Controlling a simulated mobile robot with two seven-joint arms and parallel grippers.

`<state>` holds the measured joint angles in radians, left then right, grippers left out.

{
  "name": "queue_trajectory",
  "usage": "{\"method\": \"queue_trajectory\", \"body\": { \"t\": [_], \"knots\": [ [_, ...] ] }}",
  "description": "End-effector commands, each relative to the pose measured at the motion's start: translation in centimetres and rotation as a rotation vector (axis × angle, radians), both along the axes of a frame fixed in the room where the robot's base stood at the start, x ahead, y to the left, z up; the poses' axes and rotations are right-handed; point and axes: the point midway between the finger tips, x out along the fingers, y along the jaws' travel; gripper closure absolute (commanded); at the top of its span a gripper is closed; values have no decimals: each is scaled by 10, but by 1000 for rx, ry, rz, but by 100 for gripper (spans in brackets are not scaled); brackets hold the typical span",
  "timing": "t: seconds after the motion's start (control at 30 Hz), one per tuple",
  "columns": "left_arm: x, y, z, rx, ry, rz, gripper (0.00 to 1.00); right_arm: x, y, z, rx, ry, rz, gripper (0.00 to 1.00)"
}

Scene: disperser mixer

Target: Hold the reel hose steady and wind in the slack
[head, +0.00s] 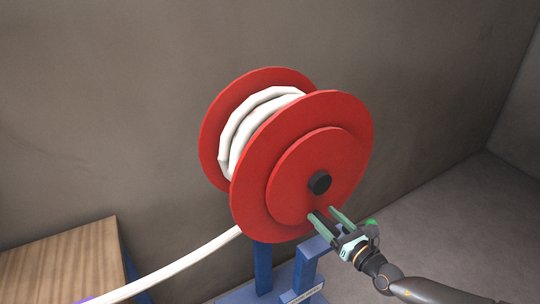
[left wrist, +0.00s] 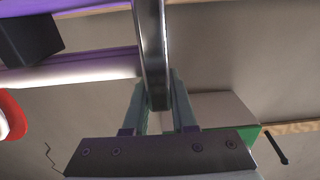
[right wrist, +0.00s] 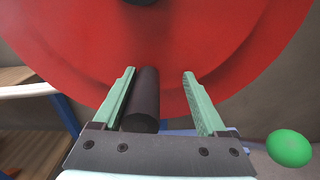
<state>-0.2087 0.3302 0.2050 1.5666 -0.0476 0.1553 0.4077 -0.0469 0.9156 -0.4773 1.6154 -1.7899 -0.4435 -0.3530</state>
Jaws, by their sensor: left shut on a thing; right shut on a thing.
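The red reel (head: 300,190) stands on a blue stand with white hose (head: 262,112) wound between its flanges. The hose runs down from the reel to the lower left. My right gripper (head: 325,213) is at the lower front face of the reel, shut on its dark crank handle (right wrist: 141,100). In the right wrist view the handle lies between the fingers, close to the left one. My left gripper (left wrist: 160,95) is shut on a shiny grey bar (left wrist: 152,50). The left gripper is outside the head view.
A wooden-topped table (head: 60,258) stands at the lower left under the hose. The blue stand (head: 263,270) holds the reel close to the grey wall (head: 110,110). Open floor (head: 460,220) lies to the right. Purple parts (left wrist: 80,8) show near the left gripper.

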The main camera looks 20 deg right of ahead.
Motion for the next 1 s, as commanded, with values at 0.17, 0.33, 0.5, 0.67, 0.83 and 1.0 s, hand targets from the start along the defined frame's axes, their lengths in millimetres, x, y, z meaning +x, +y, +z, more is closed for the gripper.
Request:
{"method": "queue_trajectory", "body": {
  "t": [0.17,0.33,0.5,0.67,0.83,1.0],
  "knots": [
    [0,-1,-2,-1,3,-1,100,0,-1,-1,0,3,-2,33],
    [0,-1,-2,0,3,-1,100,-1,0,-2,0,4,1,33],
    [0,-1,-2,0,3,-1,100,-6,0,-2,0,5,2,33],
    [0,-1,-2,0,3,-1,100,-25,-2,-4,-1,10,3,33],
    [0,-1,-2,0,3,-1,100,-53,-5,-4,-3,11,4,33],
    [0,-1,-2,0,3,-1,100,-80,-10,-3,-2,9,3,33]
  ]
}}
